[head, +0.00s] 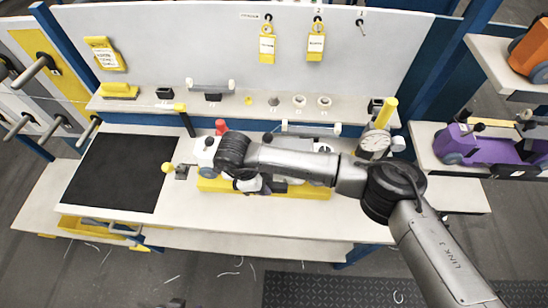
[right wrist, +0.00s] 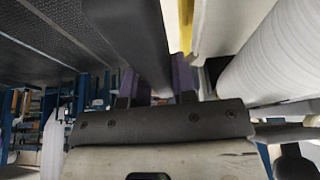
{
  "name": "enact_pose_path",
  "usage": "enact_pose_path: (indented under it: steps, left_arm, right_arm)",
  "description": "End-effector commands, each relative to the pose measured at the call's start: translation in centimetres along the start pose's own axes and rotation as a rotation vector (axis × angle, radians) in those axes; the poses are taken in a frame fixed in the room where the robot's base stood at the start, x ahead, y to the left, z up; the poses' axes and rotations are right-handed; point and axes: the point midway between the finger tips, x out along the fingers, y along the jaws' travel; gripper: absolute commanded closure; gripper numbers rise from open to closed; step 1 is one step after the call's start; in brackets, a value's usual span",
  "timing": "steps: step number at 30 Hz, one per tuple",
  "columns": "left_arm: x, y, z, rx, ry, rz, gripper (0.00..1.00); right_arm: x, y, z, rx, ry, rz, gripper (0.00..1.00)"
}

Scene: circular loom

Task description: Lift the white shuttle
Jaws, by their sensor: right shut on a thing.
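The white shuttle (head: 205,152) is mostly hidden beneath my right arm in the head view. Its pale left end shows just left of my wrist. My right gripper (head: 250,184) points down over the shuttle, and its fingers are largely hidden by the wrist. In the right wrist view, my right gripper (right wrist: 157,88) is shut on a dark bar (right wrist: 140,40), which seems to be part of the shuttle. A white ribbed cylinder (right wrist: 275,60) lies just right of the fingers. Whether the shuttle touches its support is hidden. My left gripper is not in view.
A yellow base (head: 305,191) lies under the arm on the white bench. A black mat (head: 118,172) is at left. A round dial gauge (head: 374,144) with a yellow-topped post stands at right. Purple (head: 485,147) and orange (head: 531,52) shuttles sit on right-hand shelves.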

Motion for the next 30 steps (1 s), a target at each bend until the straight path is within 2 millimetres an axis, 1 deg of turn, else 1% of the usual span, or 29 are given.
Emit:
enact_pose_path:
  steps: [1, 3, 17, 27, 30]
  left_arm:
    - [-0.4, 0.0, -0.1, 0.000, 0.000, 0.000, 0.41]
    - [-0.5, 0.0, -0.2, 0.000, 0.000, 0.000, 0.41]
    - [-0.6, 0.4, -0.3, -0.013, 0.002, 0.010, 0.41]
    - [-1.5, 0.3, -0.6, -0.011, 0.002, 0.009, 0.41]
    - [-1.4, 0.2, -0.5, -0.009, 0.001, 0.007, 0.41]
  right_arm:
    - [-0.8, -0.1, -0.3, 0.002, -0.002, -0.005, 1.00]
    - [-1.1, -0.1, -0.4, 0.002, -0.002, -0.005, 1.00]
    - [-1.4, -0.1, -0.5, 0.002, -0.002, -0.004, 1.00]
    - [-3.2, -0.1, -1.2, 0.003, -0.002, -0.004, 1.00]
    - [-3.2, -0.1, -1.3, 0.003, -0.002, -0.004, 1.00]
